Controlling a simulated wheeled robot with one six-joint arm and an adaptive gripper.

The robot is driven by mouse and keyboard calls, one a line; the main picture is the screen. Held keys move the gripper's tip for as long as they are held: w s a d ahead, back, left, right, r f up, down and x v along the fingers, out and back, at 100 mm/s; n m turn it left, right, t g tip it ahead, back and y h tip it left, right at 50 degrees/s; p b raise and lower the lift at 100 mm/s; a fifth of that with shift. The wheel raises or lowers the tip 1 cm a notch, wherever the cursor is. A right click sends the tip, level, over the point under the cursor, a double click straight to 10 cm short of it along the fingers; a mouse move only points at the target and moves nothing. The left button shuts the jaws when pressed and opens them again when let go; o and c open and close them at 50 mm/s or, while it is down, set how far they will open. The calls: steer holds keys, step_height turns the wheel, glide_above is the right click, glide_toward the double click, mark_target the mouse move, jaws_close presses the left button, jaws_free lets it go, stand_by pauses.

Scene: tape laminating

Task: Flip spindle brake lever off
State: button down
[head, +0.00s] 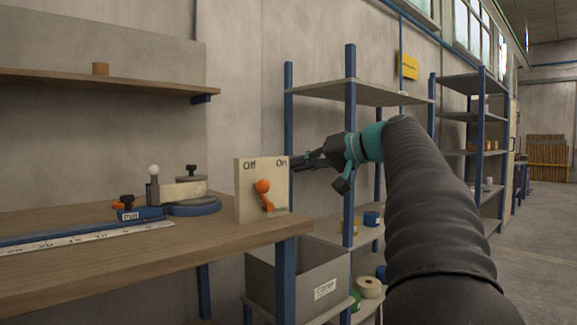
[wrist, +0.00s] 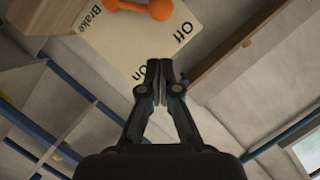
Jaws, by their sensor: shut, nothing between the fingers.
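The brake panel (head: 245,205) is a cream upright board at the right end of the workbench, marked "Off" at upper left and "On" at upper right. Its orange lever (head: 267,198) has a round knob at the top, which leans left toward the "Off" side. In the wrist view the panel (wrist: 125,45) shows "Brake", "On" and "Off", and the lever (wrist: 145,9) is cut by the top edge, its knob nearer "Off". My gripper (head: 294,163) is shut and empty beside the panel's upper right edge, near "On". In the wrist view its fingertips (wrist: 159,65) are together, apart from the lever.
The wooden workbench (head: 150,250) carries a blue-based clamp device (head: 185,195) and a ruler (head: 90,238) left of the panel. A grey bin (head: 300,280) sits below. Blue-post shelving (head: 350,95) stands behind my arm. A wall shelf (head: 110,84) hangs above the bench.

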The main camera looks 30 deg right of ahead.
steer(key=v, duration=0.7)
steer(key=shift+d, duration=0.1)
stand_by(0.4)
steer(key=d+f+m+g+h, duration=0.2)
steer(key=d+f+m+h, duration=0.3)
steer(key=f, duration=0.7)
steer(key=s+a+f+m+g+h+p, duration=0.1)
steer(key=s+a+f+g+p, duration=0.2)
steer(key=f, duration=0.8)
steer(key=s+a+f+n+g+h+p, duration=0.1)
steer(key=s+a+f+n+g, duration=0.15)
steer(key=s+a+f, duration=0.55)
steer(key=s+a+f+n+g+h+p, duration=0.1)
steer(key=s+a+f+n+h, duration=0.15)
steer(key=s+a+f, duration=0.55)
steer(key=s+a+r+n+t+y+p, duration=0.1)
steer(key=s+a+r+n, duration=0.2)
steer(key=a, duration=0.5)
steer(key=shift+a+r+n+y, duration=0.3)
steer(key=shift+a+r+y, duration=0.1)
steer(key=shift+r, duration=0.1)
